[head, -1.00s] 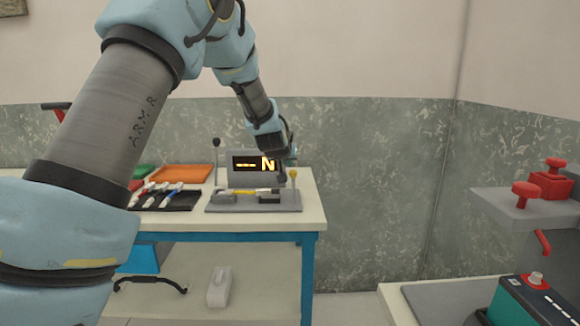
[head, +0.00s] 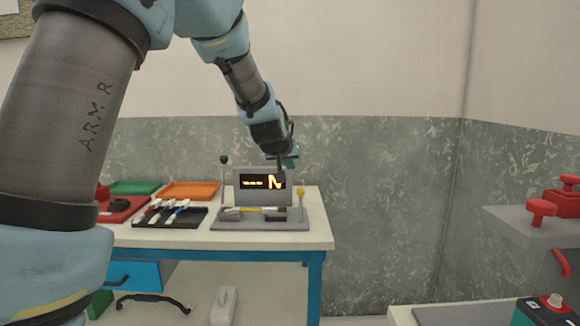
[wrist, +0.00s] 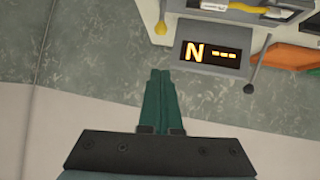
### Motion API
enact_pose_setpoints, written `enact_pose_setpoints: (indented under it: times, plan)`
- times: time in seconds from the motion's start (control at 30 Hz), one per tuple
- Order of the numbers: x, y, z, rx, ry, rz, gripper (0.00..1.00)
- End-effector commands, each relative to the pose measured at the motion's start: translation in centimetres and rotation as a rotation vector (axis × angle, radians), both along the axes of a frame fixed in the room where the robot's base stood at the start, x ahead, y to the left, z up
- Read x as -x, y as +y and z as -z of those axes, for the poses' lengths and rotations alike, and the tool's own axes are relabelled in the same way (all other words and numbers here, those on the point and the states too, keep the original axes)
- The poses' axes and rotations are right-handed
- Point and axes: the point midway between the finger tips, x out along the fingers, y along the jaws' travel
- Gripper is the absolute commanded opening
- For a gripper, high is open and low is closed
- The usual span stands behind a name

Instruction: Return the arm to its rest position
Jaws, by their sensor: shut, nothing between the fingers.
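My arm reaches from the left of the head view toward the bench. My gripper (head: 287,163) is above the right side of the grey test stand (head: 290,225), apart from it and holding nothing. In the wrist view its two green fingers (wrist: 160,85) are shut together, with only wall behind them. The stand's lit display (head: 262,182) shows orange dashes and an N; it also shows in the wrist view (wrist: 210,54). A yellow and grey tool-like item (head: 255,209) lies on the stand.
A black tray (head: 150,217) with several pens or tools, an orange tray (head: 190,190), a green tray (head: 133,187) and a red tray (head: 120,210) are on the bench. A grey fixture with red knobs (head: 541,208) stands at right. The wall space right of my gripper is clear.

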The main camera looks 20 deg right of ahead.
Motion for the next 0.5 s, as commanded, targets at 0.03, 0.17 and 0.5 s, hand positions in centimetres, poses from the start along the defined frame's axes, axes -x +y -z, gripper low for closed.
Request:
enact_pose_setpoints:
  times: [0.03, 0.17, 0.5]
  plan:
    - [0.0, 0.0, 0.0, 0.000, 0.000, 0.000, 0.00]
    - [0.0, 0.0, 0.0, 0.000, 0.000, 0.000, 0.00]
    - [-0.3, 8.9, 1.9, -0.085, 0.118, -0.083, 0.00]
